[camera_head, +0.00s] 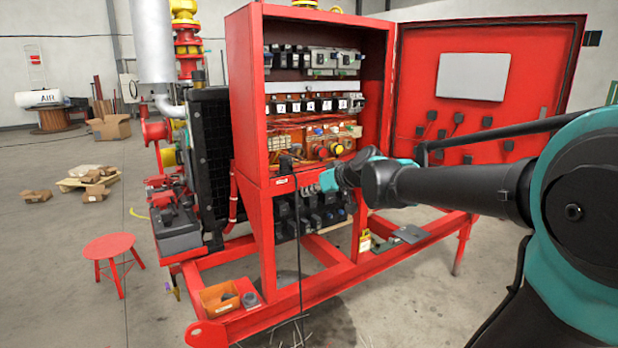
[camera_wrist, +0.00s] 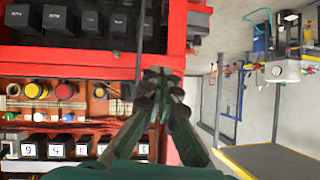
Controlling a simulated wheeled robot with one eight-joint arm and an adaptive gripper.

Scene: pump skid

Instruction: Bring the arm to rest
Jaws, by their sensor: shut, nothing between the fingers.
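My arm reaches in from the right in the head view toward the open red control cabinet (camera_head: 254,150). My gripper (camera_head: 288,164) is at its far end, in front of the cabinet's lower edge. In the wrist view my gripper (camera_wrist: 162,76) has its fingertips together with nothing seen between them. Its tips overlap the red cabinet frame (camera_wrist: 100,63) in that picture; I cannot tell whether they touch it. A black cable (camera_head: 298,235) hangs down from near the gripper to the floor in the head view.
The cabinet door (camera_head: 545,70) stands open behind my arm. The red skid frame (camera_head: 330,300) runs below, with an orange bin (camera_head: 218,298) on it. A red stool (camera_head: 108,246) stands at the left. The wrist view shows buttons and numbered switches (camera_wrist: 82,149).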

